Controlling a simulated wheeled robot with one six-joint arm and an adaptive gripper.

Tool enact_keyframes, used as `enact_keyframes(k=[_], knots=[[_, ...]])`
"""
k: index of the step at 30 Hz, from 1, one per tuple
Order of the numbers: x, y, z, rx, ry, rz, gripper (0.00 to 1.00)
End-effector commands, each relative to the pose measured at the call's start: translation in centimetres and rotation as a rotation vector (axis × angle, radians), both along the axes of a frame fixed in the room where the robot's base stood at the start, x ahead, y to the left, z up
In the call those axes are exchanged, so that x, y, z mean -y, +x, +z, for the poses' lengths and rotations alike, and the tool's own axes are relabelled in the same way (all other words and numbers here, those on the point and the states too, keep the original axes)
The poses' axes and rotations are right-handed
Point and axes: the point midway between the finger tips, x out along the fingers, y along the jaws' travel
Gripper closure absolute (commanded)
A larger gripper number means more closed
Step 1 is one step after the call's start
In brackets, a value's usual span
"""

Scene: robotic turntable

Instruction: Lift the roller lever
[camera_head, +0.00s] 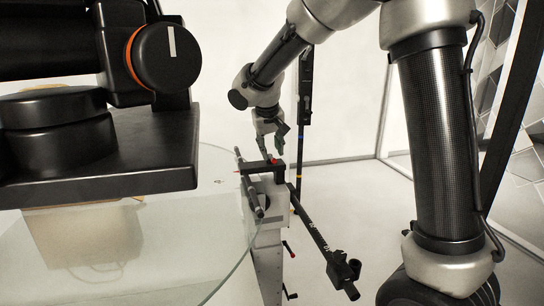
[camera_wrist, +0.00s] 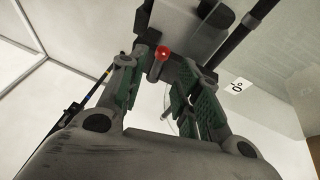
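A small lever with a red tip (camera_head: 275,160) sits on top of the grey stand beside the glass turntable. In the wrist view the lever's round red end (camera_wrist: 162,52) shows between my fingers, toward the top, pointing at the camera. My gripper (camera_head: 272,146) points down just above the lever in the head view. Its green-padded fingers (camera_wrist: 165,92) are spread apart in the wrist view, with nothing clamped. I cannot tell whether a finger touches the lever. A dark roller bar (camera_head: 250,184) lies along the stand at the glass edge.
The round glass turntable (camera_head: 213,240) fills the left, with a large black camera-like device (camera_head: 120,100) close in front. A black arm (camera_head: 322,240) extends from the stand to lower right. Open floor lies behind.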

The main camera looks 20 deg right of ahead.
Motion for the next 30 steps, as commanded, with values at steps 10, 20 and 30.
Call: enact_keyframes(k=[10, 20, 30], knots=[[0.7, 1.4, -3.4, -0.001, 0.000, 0.000, 0.67], [0.7, 1.4, -3.5, -0.001, 0.000, -0.001, 0.83], [0.8, 1.4, -3.4, -0.001, 0.000, 0.004, 1.00]])
